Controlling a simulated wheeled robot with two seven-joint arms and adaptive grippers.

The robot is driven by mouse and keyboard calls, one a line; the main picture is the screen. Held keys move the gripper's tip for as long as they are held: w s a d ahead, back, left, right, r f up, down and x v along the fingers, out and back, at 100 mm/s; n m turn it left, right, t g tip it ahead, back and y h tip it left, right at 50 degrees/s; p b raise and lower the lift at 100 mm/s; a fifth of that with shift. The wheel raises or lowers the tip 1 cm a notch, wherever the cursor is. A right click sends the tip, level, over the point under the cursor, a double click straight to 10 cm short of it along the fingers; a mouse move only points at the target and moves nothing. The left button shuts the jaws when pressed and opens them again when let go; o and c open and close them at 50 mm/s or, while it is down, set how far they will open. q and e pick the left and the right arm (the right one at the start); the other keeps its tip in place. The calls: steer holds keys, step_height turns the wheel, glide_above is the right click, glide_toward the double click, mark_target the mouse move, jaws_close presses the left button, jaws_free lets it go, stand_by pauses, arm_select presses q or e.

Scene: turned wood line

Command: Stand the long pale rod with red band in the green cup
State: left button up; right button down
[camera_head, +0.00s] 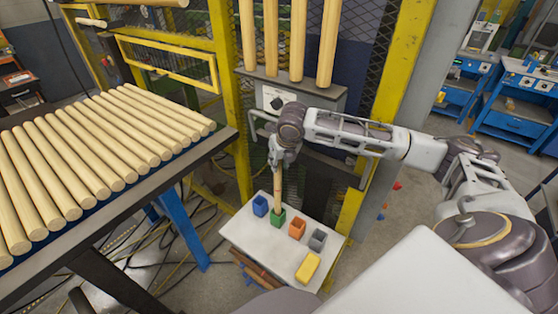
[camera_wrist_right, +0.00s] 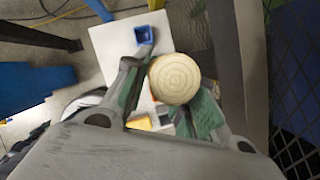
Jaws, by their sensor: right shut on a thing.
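The long pale rod (camera_head: 278,188) is upright under my right gripper (camera_head: 277,163) in the head view. My right gripper is shut on it near its top. Its round pale end shows between the fingers in the right wrist view (camera_wrist_right: 175,77). The rod's lower end meets the green cup (camera_head: 278,219) in the picture; I cannot tell how deep inside it is. The red band is too small to make out clearly. The green cup stands on a small white table (camera_head: 243,235). My left gripper is not in view.
A blue cup (camera_head: 260,206) stands left of the green cup, an orange cup (camera_head: 297,228) and a grey cup (camera_head: 317,240) to its right. A yellow block (camera_head: 307,268) lies near the front. A rack of thick rods (camera_head: 90,140) is at left, a yellow post (camera_head: 400,60) behind.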

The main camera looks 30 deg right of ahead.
steer(key=shift+f, duration=1.15)
jaws_free()
stand_by(0.6)
stand_by(0.9)
steer(key=v, duration=1.2)
steer(key=shift+r, duration=0.15)
stand_by(0.4)
steer(key=p+v, duration=0.6)
steer(key=v, duration=0.2)
steer(key=shift+r, duration=0.2)
stand_by(2.0)
